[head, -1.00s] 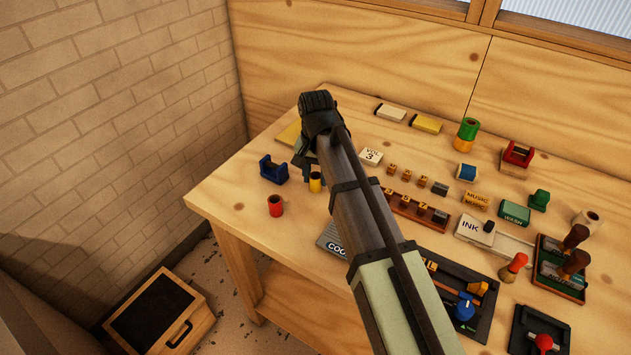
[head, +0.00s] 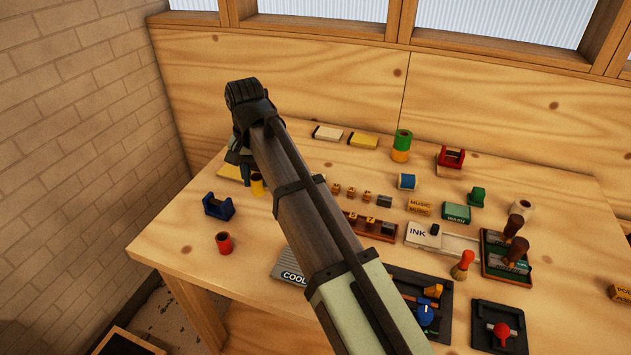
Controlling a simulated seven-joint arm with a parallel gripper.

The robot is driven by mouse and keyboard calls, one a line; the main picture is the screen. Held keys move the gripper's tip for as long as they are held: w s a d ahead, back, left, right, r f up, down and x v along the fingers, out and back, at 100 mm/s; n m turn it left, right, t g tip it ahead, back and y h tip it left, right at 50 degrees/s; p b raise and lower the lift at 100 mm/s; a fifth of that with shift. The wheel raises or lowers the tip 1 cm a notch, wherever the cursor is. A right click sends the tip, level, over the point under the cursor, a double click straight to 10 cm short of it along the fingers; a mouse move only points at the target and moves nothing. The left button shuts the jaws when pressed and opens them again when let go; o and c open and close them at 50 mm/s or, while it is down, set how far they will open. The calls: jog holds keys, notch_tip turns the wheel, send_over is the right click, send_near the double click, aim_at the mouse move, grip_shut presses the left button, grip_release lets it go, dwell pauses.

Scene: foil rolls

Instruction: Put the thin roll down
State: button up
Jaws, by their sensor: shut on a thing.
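My gripper (head: 248,175) is over the left part of the workbench, mostly hidden behind my own arm. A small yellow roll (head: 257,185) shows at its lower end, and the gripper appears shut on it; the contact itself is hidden. I cannot tell whether the roll touches the bench top. A red roll (head: 223,243) stands upright near the front left edge of the bench, in front of a blue cradle (head: 218,206).
A yellow flat piece (head: 231,172) lies behind the gripper. A grey "COOL" plate (head: 290,272) sits partly under my arm. Bare bench (head: 175,230) shows at the left corner.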

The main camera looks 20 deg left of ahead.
jog(key=shift+r, duration=0.15)
jog(key=w+d+m, duration=0.3)
jog(key=w+d, duration=1.1)
jog(key=d, duration=0.3)
jog(key=shift+w+d+m, duration=0.15)
jog(key=shift+d+m, duration=0.05)
jog(key=shift+m, duration=0.2)
jog(key=w+d+m, duration=0.1)
jog(key=w+d, duration=0.3)
jog(key=d, duration=0.4)
jog(key=w+d+m, duration=0.2)
jog(key=w+d, duration=0.2)
jog(key=d, duration=0.5)
jog(key=w+d+m, duration=0.1)
jog(key=w+d, duration=0.2)
jog(key=d, duration=0.6)
jog(key=shift+w+d+r, duration=0.15)
jog(key=shift+w, duration=0.25)
grip_shut()
jog(key=shift+s+f+m, duration=0.15)
jog(key=shift+f+m, duration=1.55)
jog(key=shift+f, duration=0.8)
jog(key=shift+s+f+m, duration=0.1)
jog(key=shift+f+m, duration=1.6)
jog(key=shift+f, duration=0.8)
jog(key=shift+f, duration=0.1)
jog(key=o, duration=1)
grip_release()
jog(key=shift+c, duration=0.2)
